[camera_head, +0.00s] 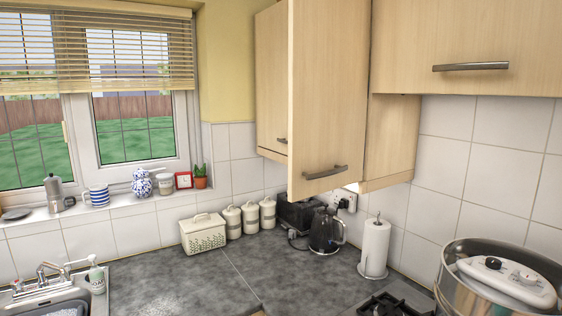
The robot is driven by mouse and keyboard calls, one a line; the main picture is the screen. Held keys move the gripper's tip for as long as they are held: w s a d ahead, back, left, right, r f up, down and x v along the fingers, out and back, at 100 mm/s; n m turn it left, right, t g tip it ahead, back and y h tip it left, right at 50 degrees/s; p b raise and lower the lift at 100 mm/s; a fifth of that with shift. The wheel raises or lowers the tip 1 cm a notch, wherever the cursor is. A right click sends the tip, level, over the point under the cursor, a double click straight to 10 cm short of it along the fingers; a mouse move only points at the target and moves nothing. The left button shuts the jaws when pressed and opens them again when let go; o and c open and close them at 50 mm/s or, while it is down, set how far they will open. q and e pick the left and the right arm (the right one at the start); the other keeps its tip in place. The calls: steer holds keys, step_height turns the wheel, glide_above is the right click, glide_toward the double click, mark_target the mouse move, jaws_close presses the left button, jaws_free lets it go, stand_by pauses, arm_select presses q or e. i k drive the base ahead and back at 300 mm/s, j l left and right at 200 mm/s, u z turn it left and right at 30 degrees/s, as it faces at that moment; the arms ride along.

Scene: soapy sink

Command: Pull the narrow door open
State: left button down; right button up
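A tall, narrow light-wood door (327,95) hangs on the wall cupboards in the middle of the view. Its grey bar handle (325,172) is near its bottom edge. The door stands out at an angle from the cupboard (392,140) behind it, so it looks partly open. Its thin left edge shows, and its top is cut off by the picture. The cupboard's inside is hidden behind the door. Neither of my grippers is in view, and nothing touches the door.
A corner cupboard (270,80) is left of the door and a wide one (470,45) right. A sink (70,295) is front left.

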mark_target(329, 40)
steer(key=i+j, duration=0.3)
steer(key=i, duration=0.2)
steer(key=i+j, duration=0.3)
steer(key=i, duration=0.2)
steer(key=z, duration=0.05)
